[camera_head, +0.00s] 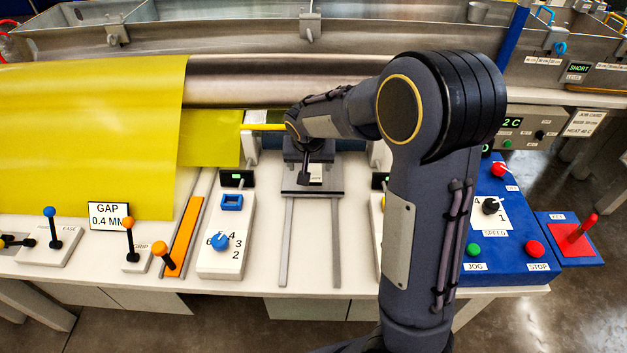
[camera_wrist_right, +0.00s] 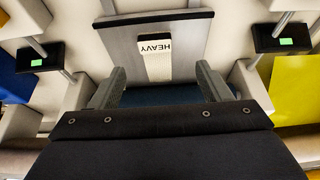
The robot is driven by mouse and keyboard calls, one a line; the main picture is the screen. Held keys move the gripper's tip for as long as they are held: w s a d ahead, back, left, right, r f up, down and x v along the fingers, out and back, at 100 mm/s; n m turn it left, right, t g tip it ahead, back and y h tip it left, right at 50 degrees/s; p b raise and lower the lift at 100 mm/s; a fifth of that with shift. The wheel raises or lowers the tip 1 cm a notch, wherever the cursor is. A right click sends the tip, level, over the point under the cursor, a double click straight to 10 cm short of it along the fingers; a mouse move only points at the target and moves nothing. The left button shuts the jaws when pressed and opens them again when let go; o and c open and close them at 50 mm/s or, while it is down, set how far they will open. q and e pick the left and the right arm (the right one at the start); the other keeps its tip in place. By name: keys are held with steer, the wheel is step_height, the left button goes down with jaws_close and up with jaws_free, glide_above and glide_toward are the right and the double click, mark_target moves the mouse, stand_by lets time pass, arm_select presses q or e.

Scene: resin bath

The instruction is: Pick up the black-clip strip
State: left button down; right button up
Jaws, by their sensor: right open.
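Nothing shows held between the fingers. In the head view my right arm reaches over the bench to this plate (camera_head: 313,188), and the wrist hides much of the area behind it. My left gripper is not in view.
A yellow sheet (camera_head: 90,130) covers the left of the bench. A blue control box (camera_head: 510,225) and red pad (camera_head: 573,240) stand right. Two rails (camera_head: 288,240) run forward from the plate. An orange bar (camera_head: 186,235) lies left of a white dial box (camera_head: 226,235). Metal tanks line the back.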

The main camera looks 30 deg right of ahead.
mark_target(313, 179)
steer(key=x, duration=0.8)
steer(key=shift+s+d, duration=0.2)
steer(key=shift+s, duration=0.15)
steer(key=shift+c, duration=0.3)
steer(key=c, duration=1)
